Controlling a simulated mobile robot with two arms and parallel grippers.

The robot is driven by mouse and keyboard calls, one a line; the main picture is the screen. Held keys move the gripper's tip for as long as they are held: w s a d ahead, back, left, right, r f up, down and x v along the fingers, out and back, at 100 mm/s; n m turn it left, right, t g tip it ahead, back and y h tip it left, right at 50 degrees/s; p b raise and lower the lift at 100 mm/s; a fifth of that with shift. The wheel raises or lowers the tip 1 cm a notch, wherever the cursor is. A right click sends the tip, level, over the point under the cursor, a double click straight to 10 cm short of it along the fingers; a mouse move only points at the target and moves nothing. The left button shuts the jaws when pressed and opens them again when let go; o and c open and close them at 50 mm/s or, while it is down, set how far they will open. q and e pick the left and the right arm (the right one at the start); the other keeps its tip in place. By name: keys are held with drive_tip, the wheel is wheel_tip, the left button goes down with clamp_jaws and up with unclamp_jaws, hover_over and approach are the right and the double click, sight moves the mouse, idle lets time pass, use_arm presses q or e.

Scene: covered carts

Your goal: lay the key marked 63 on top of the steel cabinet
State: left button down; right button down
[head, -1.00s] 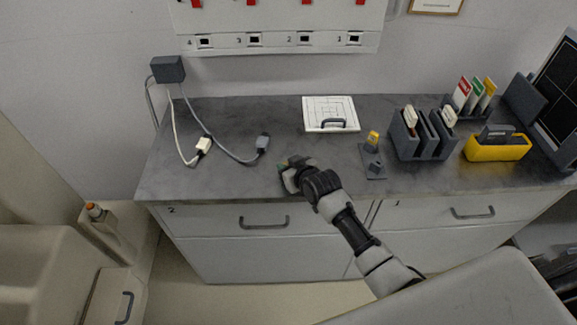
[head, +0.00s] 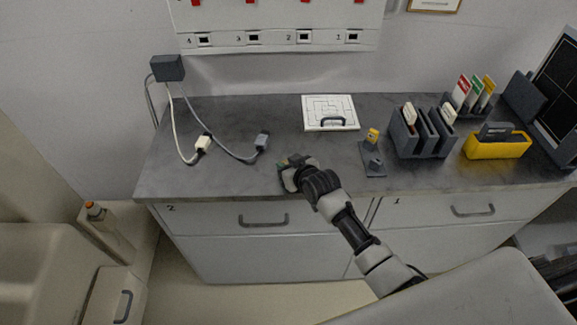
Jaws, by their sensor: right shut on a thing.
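My right gripper (head: 290,168) is low over the front part of the grey worktop (head: 235,180), left of the middle. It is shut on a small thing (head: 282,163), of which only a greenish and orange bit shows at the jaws. I cannot read a number on it or tell whether it is the key marked 63. I cannot tell whether it touches the worktop. The worktop tops a pale cabinet (head: 230,250) with drawer fronts marked 2 and 1, which may be the steel cabinet. My left gripper is not in view.
A white maze-like panel (head: 318,106), a small stand with a yellow piece (head: 373,136), a dark slotted rack (head: 405,142) and a yellow holder (head: 485,148) stand to the right. Cabled plugs (head: 203,142) lie to the left. The worktop's front left is clear.

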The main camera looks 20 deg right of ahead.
drive_tip(key=shift+s+a+f, duration=0.1)
drive_tip(key=shift+s+f, duration=0.15)
drive_tip(key=shift+f, duration=0.35)
drive_tip(key=shift+s+f, duration=0.25)
drive_tip(key=shift+f, duration=0.3)
drive_tip(key=c, duration=0.9)
unclamp_jaws()
drive_tip(key=shift+c, duration=0.2)
drive_tip(key=shift+o, duration=0.9)
drive_tip(key=shift+f, duration=0.1)
drive_tip(key=shift+s, duration=0.15)
drive_tip(key=v, duration=0.3)
drive_tip(key=r+v, duration=0.1)
drive_tip(key=v, duration=0.2)
drive_tip(key=w+v, duration=0.1)
drive_tip(key=v, duration=0.2)
drive_tip(key=shift+d+r, duration=0.3)
drive_tip(key=shift+r, duration=0.05)
drive_tip(key=shift+s+d+r, duration=0.3)
drive_tip(key=shift+s+r, duration=0.35)
drive_tip(key=shift+r, duration=0.05)
